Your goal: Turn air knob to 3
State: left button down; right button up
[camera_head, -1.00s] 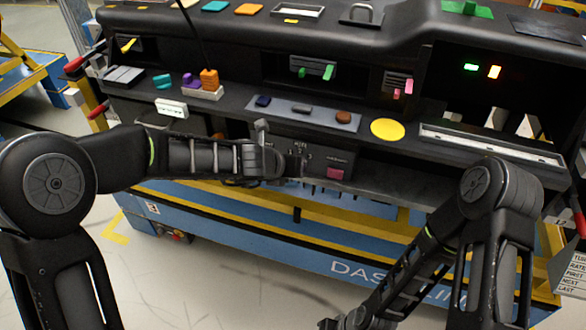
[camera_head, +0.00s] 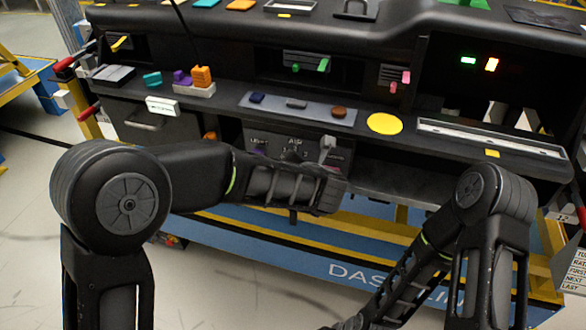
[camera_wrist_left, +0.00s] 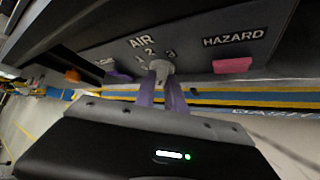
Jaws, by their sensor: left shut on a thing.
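The grey air knob (camera_wrist_left: 161,68) sits under the AIR label and its numbers on the dark panel (camera_wrist_left: 195,60) in the left wrist view. My left gripper (camera_wrist_left: 160,84) has its two purple fingers on either side of the knob, shut on it. I cannot tell exactly which number the knob points to. In the head view the AIR panel (camera_head: 283,138) shows above my left wrist, which hides my left fingers. My right gripper (camera_head: 345,324) is only partly in view at the bottom edge, away from the dashboard, and its jaws are unclear.
A pink HAZARD button (camera_wrist_left: 232,66) is right of the knob, and a purple knob (camera_wrist_left: 119,75) is left of it. The dashboard shelf (camera_head: 220,104) overhangs the panel. A yellow disc (camera_head: 385,123) and several coloured blocks lie on the shelf.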

pick_arm(q)
jog(key=shift+d+f+m+y+b, duration=0.15)
jog(key=shift+m+y+b, duration=0.15)
jog(key=shift+m+y, duration=0.15)
jog(key=shift+t, duration=0.3)
jog(key=c, duration=1.4)
grip_release()
jog(key=v, duration=0.7)
jog(key=shift+s+r, duration=0.25)
jog(key=shift+s, duration=0.05)
